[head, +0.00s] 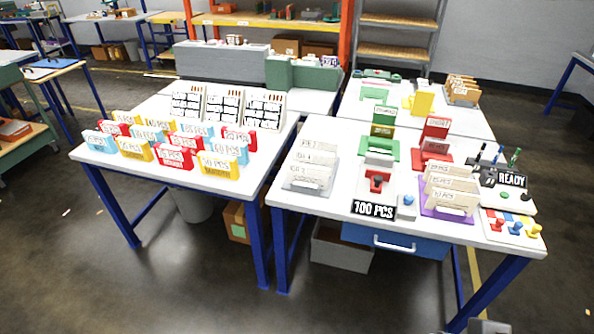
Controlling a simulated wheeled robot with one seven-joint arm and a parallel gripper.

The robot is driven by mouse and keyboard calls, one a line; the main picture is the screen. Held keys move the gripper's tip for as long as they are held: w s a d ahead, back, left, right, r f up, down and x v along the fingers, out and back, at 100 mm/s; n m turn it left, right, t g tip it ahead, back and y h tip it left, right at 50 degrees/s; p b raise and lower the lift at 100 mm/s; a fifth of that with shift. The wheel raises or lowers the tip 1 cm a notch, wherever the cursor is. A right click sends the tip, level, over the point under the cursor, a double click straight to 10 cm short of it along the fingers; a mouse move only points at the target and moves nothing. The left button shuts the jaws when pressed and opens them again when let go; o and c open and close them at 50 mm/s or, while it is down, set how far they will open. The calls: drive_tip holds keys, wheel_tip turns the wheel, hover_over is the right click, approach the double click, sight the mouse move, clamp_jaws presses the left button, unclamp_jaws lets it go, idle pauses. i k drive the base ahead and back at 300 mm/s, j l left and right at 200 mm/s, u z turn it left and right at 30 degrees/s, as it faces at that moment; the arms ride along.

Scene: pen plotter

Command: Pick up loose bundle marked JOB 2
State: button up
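I cannot make out a JOB 2 label on anything. White lettered cards (314,165) stand in rows in a pale holder at the left of the right-hand table (405,225); their print is too small to read surely. Cream cards (452,190) stand in a purple holder (446,214) near that table's front right. Which of these, if any, is the loose bundle I cannot tell.
The left-hand table (190,190) carries several red, blue and yellow card holders (174,157) and three white racks (223,107). A 100 PCS sign (374,209), red and green devices and a READY panel (511,179) crowd the right-hand table. Floor in front is clear.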

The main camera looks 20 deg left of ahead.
sight(299, 172)
drive_tip(key=i+j+u, duration=0.65)
drive_tip(key=i+u, duration=0.15)
drive_tip(key=i+j+u, duration=0.15)
drive_tip(key=i+u, duration=0.65)
drive_tip(key=i+l, duration=0.05)
